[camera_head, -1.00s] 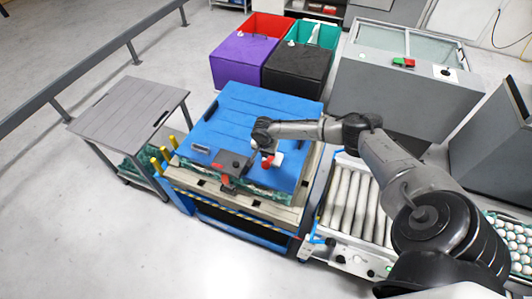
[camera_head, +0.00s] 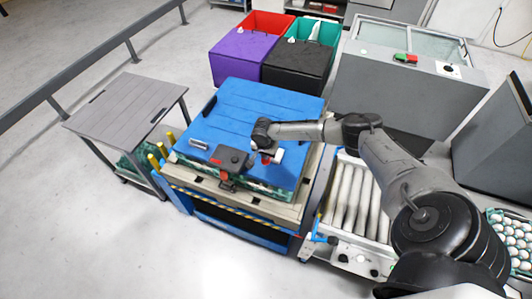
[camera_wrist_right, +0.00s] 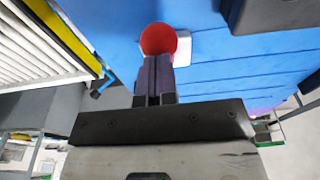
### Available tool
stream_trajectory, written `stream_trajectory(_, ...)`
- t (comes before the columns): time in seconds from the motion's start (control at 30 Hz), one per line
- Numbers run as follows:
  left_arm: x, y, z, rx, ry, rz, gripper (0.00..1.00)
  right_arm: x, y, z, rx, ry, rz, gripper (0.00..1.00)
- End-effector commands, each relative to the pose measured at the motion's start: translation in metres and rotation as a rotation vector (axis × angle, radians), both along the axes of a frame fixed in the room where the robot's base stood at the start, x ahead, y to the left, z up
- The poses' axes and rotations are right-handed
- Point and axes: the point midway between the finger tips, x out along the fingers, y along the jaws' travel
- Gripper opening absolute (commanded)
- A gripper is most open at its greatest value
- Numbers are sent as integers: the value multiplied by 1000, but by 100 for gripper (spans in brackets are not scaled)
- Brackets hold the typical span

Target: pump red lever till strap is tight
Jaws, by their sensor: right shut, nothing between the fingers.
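A red round knob (camera_wrist_right: 158,39), apparently the end of the red lever, lies straight ahead of my right fingers in the right wrist view. In the head view a small red part (camera_head: 266,158) shows at my right gripper (camera_head: 265,146). My right gripper's fingers (camera_wrist_right: 154,80) are closed together with nothing between them; they overlap the knob's lower edge in the picture, and I cannot tell whether they touch. A dark box (camera_head: 232,157) with red parts sits at the blue lid's (camera_head: 262,104) front edge. The strap is not clearly visible. My left gripper is out of view.
The lid tops a load on a pallet stand with yellow posts (camera_head: 154,161). A roller conveyor (camera_head: 346,195) is to the right, a grey table (camera_head: 127,101) to the left. Purple (camera_head: 240,57) and black (camera_head: 297,64) bins stand behind. The front floor is clear.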

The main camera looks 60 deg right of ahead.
Motion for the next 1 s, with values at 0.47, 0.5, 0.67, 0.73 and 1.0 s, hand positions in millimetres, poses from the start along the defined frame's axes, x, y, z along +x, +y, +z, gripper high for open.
stream_trajectory(0.47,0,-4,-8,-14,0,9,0,-2,3,-25,-2,2,0,0)
stream_trajectory(0.5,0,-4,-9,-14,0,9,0,-2,3,-27,-2,2,0,0)
stream_trajectory(0.67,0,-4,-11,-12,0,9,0,-2,5,-34,-1,2,0,0)
stream_trajectory(0.73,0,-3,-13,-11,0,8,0,-2,5,-38,-1,2,0,0)
stream_trajectory(1.0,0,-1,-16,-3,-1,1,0,-2,7,-48,-2,1,-1,0)
